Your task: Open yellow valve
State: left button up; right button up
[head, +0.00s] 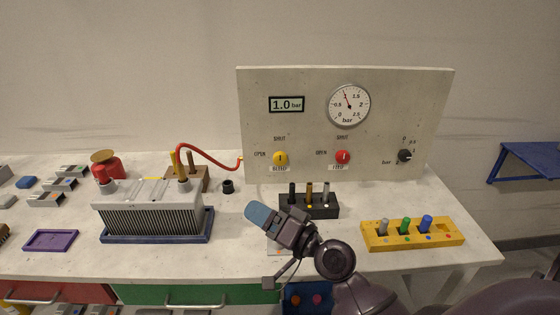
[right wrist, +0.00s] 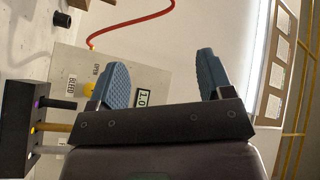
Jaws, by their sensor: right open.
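The yellow valve (head: 280,158) is a round knob on the upright grey panel (head: 400,85), above a BLEED label. Its mark looks upright, toward SHUT; OPEN is printed to its left. In the right wrist view the yellow valve (right wrist: 90,89) is partly hidden behind a finger. My right gripper (head: 262,214) is in front of and below the valve, apart from it. In the right wrist view my right gripper (right wrist: 162,66) has its blue fingers spread, with nothing between them. My left gripper is not in view.
A red valve (head: 342,157) and a black knob (head: 405,156) sit right of it. The gauge (head: 348,104) and display (head: 286,104), reading 1.0 bar, are above. A red hose (head: 205,158) meets the panel's left edge. A black block (head: 310,210) with pegs stands below.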

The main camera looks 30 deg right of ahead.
aim_at(280, 159)
jog(key=w+d+r+m+t+h, duration=0.1)
jog(key=w+d+r+m+h, duration=0.25)
jog(key=d+m+h, duration=0.65)
jog(key=w+d+r+m+t+h, duration=0.1)
jog(key=w+d+r+m+h, duration=0.35)
jog(key=m, duration=0.85)
jog(key=w+d+f+m+g, duration=0.1)
jog(key=w+f+m+g, duration=0.1)
jog(key=w+f+m, duration=0.1)
jog(key=w+d+f+m+g+b, duration=0.1)
jog(key=w+d+f+m+g, duration=0.1)
jog(key=w+f, duration=0.4)
jog(key=w+d+f+m+g, duration=0.2)
jog(key=w+f+m+g, duration=0.2)
jog(key=w+f+m, duration=0.1)
jog(key=shift+w+f+m+y, duration=0.2)
jog(key=shift+w+m+y, duration=0.15)
jog(key=shift+m, duration=0.15)
jog(key=shift+w+d+f, duration=0.15)
jog(key=shift+w+d, duration=0.15)
jog(key=shift+w, duration=0.2)
jog(key=c, duration=0.9)
